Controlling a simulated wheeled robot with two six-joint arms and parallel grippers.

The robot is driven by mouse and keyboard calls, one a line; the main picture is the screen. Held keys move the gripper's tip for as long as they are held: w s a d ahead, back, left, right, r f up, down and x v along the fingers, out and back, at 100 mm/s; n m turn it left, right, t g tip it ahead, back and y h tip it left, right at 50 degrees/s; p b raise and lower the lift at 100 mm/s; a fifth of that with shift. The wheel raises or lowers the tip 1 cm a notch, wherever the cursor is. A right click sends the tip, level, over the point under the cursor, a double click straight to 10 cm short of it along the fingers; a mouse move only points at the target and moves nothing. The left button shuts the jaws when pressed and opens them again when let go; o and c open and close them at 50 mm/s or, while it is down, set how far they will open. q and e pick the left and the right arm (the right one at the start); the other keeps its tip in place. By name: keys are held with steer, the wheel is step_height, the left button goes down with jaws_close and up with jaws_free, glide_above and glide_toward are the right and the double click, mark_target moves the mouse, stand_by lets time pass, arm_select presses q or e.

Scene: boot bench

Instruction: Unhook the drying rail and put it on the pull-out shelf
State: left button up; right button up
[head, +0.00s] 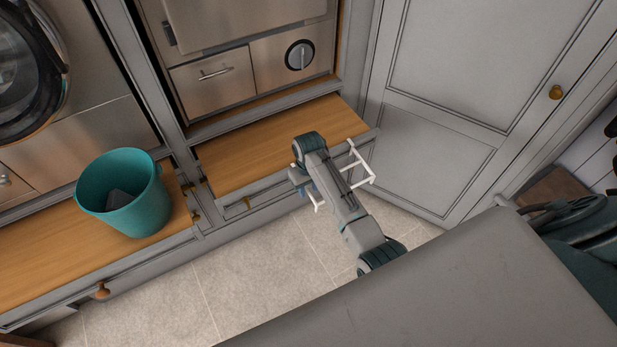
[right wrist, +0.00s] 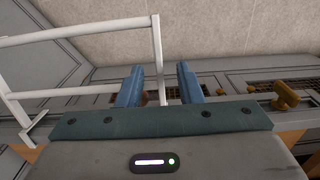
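The white drying rail (head: 361,163) is at the front edge of the pull-out shelf (head: 265,148), partly hidden by my right arm in the head view. The shelf has a bare wooden top. In the right wrist view the rail (right wrist: 80,32) fills the upper left, and its end bar passes between the two blue fingers. My right gripper (right wrist: 160,68) is open around that bar, with gaps visible on both sides. In the head view its fingers are mostly hidden by the arm. My left gripper is not in view.
A teal bucket (head: 126,195) with a dark thing inside stands on the left wooden bench (head: 45,248). A grey cabinet door (head: 440,160) is right of the shelf. Brass knobs (right wrist: 285,95) stick out from the bench front. The tiled floor (head: 245,275) is clear.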

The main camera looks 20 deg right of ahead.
steer(key=shift+f, duration=2.35)
jaws_close()
steer(key=c, duration=0.7)
jaws_free()
steer(key=shift+r+p, duration=0.15)
steer(key=shift+p, duration=0.15)
jaws_close()
steer(key=shift+r+p, duration=3.45)
steer(key=shift+p, duration=0.3)
